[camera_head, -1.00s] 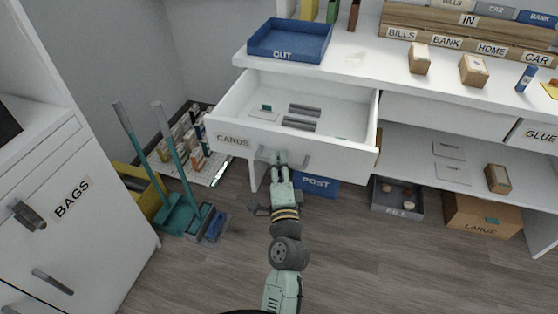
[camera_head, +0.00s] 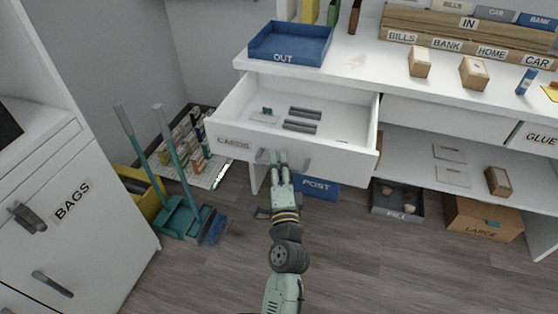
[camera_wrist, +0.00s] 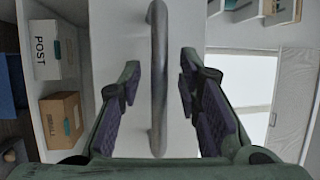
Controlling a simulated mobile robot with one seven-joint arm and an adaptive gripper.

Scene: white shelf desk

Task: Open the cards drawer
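The cards drawer (camera_head: 234,143) stands pulled out from the white desk in the head view, with its inside showing. Grey bars and small teal items lie in it. Its grey bar handle (camera_wrist: 158,80) runs upright through the middle of the wrist view. My gripper (camera_head: 281,158) is at the drawer front by the handle. In the wrist view my gripper (camera_wrist: 158,88) is open, with one finger on each side of the handle and a gap to both. The handle is partly hidden by the gripper in the head view.
A blue OUT tray (camera_head: 290,42) stands on the desk top above the drawer. A broom and dustpan (camera_head: 180,215) stand left, near the BAGS cabinet (camera_head: 75,200). Floor in front is clear.

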